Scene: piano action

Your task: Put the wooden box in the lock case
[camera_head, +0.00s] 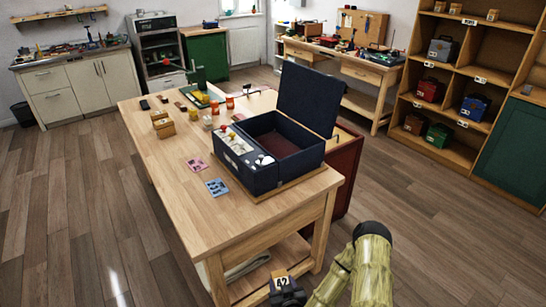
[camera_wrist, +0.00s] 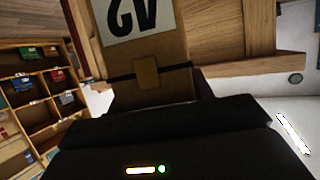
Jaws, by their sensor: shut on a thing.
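The wooden workbench (camera_head: 190,215) lies between my gripper and the room behind. Two other small wooden boxes (camera_head: 164,129), cards and orange jars stand on it. A shelf unit (camera_head: 456,75) with several cases stands at right.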

